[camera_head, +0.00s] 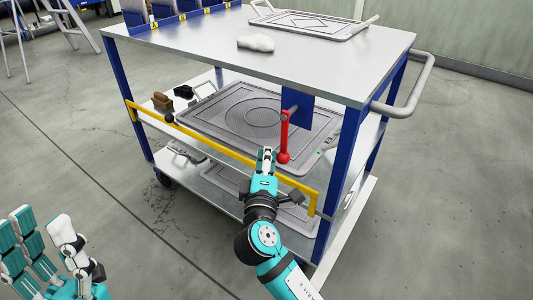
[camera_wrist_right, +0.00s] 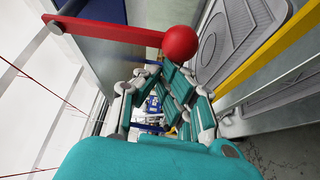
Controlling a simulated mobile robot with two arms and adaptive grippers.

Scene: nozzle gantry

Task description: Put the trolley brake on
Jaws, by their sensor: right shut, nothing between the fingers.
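The trolley (camera_head: 350,62) has a grey top, blue posts and lower shelves. Its red brake lever (camera_head: 285,132) hangs down from a blue plate (camera_head: 298,108) under the top, with a round red knob at the lower end. The knob (camera_wrist_right: 180,44) and the lever's bar (camera_wrist_right: 108,30) also show in the wrist view. My right gripper (camera_head: 267,153) is shut and empty, just left of the knob in the head view. In the wrist view its fingers (camera_wrist_right: 168,80) lie just below the knob; I cannot tell whether they touch. My left gripper (camera_head: 48,232) is open and empty at the lower left.
A yellow rail (camera_head: 225,152) runs along the trolley's near side, close to my right gripper. Grey trays (camera_head: 225,112) lie on the shelves.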

